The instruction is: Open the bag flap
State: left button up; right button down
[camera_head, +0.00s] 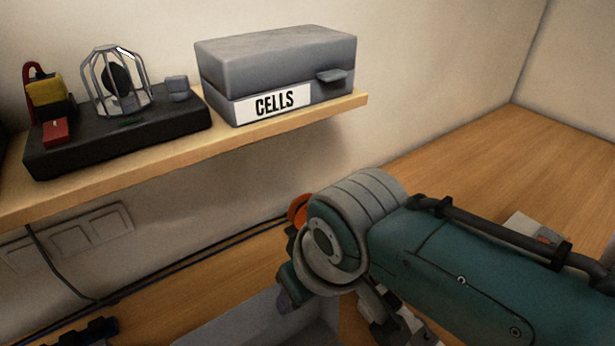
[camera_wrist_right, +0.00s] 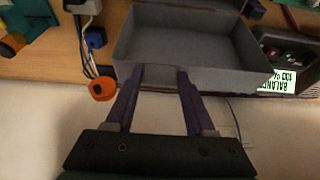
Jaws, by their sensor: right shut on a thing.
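A grey open-topped container (camera_wrist_right: 208,78), which may be the bag, shows in the right wrist view with an empty-looking inside. Part of it also shows at the bottom of the head view (camera_head: 250,325). In the wrist view, my right gripper (camera_wrist_right: 159,72) has its two purple fingers at the container's near wall. It is shut on a small grey piece at that edge, possibly the flap; how the piece joins the container is unclear. In the head view my right forearm and wrist hide most of this area. My left gripper is not in view.
A shelf (camera_head: 225,130) holds a grey CELLS box (camera_head: 275,65) and a black tray (camera_head: 110,138) with a caged object (camera_head: 118,80). A lit "BALANCE" display (camera_wrist_right: 277,82) stands beside the container. An orange round thing (camera_wrist_right: 102,89) and cables lie on its other side.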

jog(key=shift+s+d+f, duration=0.1)
jog(key=shift+d+f, duration=0.1)
jog(key=shift+f, duration=0.1)
dwell(0.9)
jog(key=c, duration=0.5)
grip_release()
jog(key=shift+o, duration=1.3)
jog(key=shift+r, duration=0.1)
jog(key=shift+a, duration=0.1)
jog(key=shift+r, duration=0.1)
jog(key=p+v, duration=0.3)
jog(key=v, duration=0.6)
jog(key=shift+r, duration=0.35)
